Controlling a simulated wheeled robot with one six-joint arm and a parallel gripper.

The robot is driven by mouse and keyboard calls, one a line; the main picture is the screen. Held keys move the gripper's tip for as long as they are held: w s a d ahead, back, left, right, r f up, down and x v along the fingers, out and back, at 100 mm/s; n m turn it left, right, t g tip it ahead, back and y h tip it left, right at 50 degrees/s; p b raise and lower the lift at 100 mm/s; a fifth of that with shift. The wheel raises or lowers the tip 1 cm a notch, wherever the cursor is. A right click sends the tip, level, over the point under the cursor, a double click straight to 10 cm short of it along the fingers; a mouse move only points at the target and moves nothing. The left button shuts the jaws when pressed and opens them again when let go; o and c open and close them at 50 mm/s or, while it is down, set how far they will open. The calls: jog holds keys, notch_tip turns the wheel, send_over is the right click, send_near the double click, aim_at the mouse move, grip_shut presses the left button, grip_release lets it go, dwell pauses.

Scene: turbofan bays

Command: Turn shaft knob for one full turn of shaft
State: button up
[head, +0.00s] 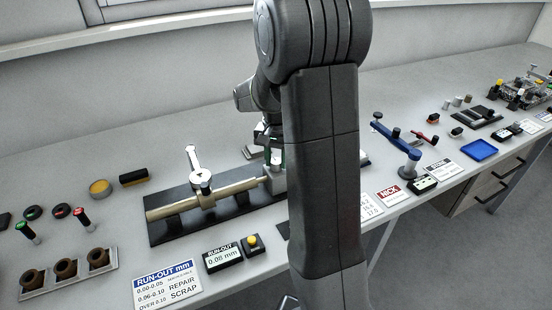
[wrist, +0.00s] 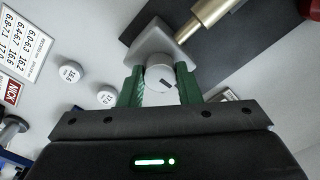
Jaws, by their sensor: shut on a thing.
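A dial gauge (head: 201,182) stands on the shaft. My arm hides part of the right end of the fixture in the head view.
A run-out readout (head: 222,258) shows 0.08 mm, beside a yellow button (head: 252,241). A run-out chart (head: 167,285) lies in front. A block with brown rings (head: 66,268) is at left. A blue tray (head: 479,150) and small tools are at right.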

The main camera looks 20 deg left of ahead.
aim_at(276, 161)
jog(key=shift+r+m, duration=0.1)
jog(key=shift+m, duration=0.4)
jog(key=o, duration=1)
jog(key=shift+c, duration=0.2)
notch_tip(276, 161, up, 14)
jog(key=shift+f, duration=0.2)
notch_tip(276, 161, down, 14)
jog(key=shift+r, duration=0.1)
dwell(0.5)
jog(key=shift+r, duration=0.1)
